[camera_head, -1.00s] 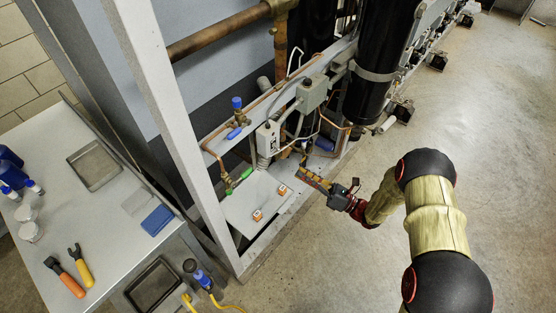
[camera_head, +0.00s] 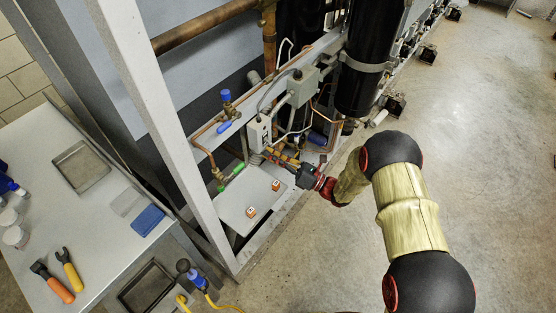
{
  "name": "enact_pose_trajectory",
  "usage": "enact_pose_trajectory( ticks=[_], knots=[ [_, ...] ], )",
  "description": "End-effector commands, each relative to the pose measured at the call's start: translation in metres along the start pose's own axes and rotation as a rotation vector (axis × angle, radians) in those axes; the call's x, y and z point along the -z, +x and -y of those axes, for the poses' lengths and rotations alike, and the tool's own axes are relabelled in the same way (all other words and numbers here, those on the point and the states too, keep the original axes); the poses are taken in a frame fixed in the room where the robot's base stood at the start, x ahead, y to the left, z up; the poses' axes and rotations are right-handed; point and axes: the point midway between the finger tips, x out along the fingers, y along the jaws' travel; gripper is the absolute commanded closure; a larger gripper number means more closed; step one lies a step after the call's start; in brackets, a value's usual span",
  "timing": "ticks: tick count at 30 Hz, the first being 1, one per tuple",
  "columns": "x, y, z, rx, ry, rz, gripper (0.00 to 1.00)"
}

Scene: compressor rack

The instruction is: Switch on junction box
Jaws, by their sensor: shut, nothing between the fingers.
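A light grey box (camera_head: 258,132) with small dark details on its front is mounted low on the rack. A larger grey-green box (camera_head: 303,86) with a dark knob on top is mounted above and to its right, with pipes or conduits running from it. I cannot tell for sure which of them is the junction box. My gripper (camera_head: 271,155) reaches in from the right with its orange fingers shut and empty. Its tips are just below and right of the light grey box; whether they touch it is too small to tell.
A blue-handled valve (camera_head: 226,122) and a green-handled valve (camera_head: 230,175) sit left of the boxes. A plate with two orange-and-white switches (camera_head: 250,211) lies below. A black cylinder (camera_head: 365,65) stands behind right. A white frame post (camera_head: 165,120) rises at left, beside a tool table (camera_head: 100,225). Floor at right is clear.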

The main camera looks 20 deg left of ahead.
Motion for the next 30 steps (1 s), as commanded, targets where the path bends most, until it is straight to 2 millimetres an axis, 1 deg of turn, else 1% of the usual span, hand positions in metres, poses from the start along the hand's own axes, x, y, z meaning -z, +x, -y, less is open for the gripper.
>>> enact_pose_trajectory(
  ticks=[13,30],
  knots=[
    [-0.0016,0.0010,-0.0007,0.003,0.001,-0.004,1.00],
    [-0.0058,-0.0009,-0.0036,0.050,0.016,-0.073,1.00]
  ],
)
